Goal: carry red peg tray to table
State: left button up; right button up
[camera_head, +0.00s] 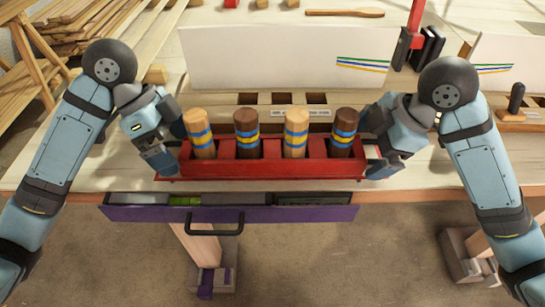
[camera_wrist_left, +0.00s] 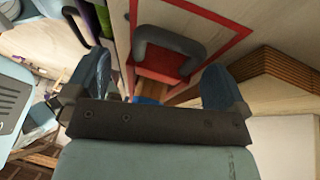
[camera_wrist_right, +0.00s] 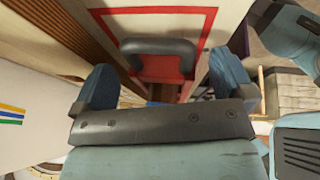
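The red peg tray (camera_head: 225,171) is level near the front edge of the light wooden table (camera_head: 430,165). Several thick pegs stand upright in it, light (camera_head: 199,135) and dark brown (camera_head: 246,135) by turns, with blue and yellow bands. My left gripper (camera_head: 168,158) is at the tray's left end and my right gripper (camera_head: 377,158) at its right end. In the left wrist view a dark handle (camera_wrist_left: 170,48) lies between spread fingers. The right wrist view shows the other handle (camera_wrist_right: 155,50) likewise. Both grippers look open, with gaps beside the handles.
A red outline (camera_wrist_right: 213,28) is marked on the surface around the tray end. A purple drawer (camera_head: 150,214) stands open under the table edge. Behind the tray are a slotted wooden block (camera_head: 262,99) and a white panel (camera_head: 255,60). A dark-handled tool (camera_head: 516,98) is at right.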

pick_arm(q)
jog(key=shift+d+f, duration=0.1)
jog(key=shift+f, duration=0.25)
pick_arm(e)
jog(key=shift+f, duration=0.15)
pick_arm(q)
jog(key=v, duration=0.7)
jog(key=shift+w+r, duration=0.1)
jog(key=shift+r, duration=0.25)
pick_arm(e)
jog(key=shift+w+a, duration=0.1)
jog(key=shift+w, duration=0.25)
pick_arm(q)
jog(key=shift+a+r, duration=0.3)
jog(key=shift+r, duration=0.1)
pick_arm(e)
jog(key=v, duration=1.2)
jog(key=shift+a, duration=0.1)
jog(key=shift+s, duration=0.1)
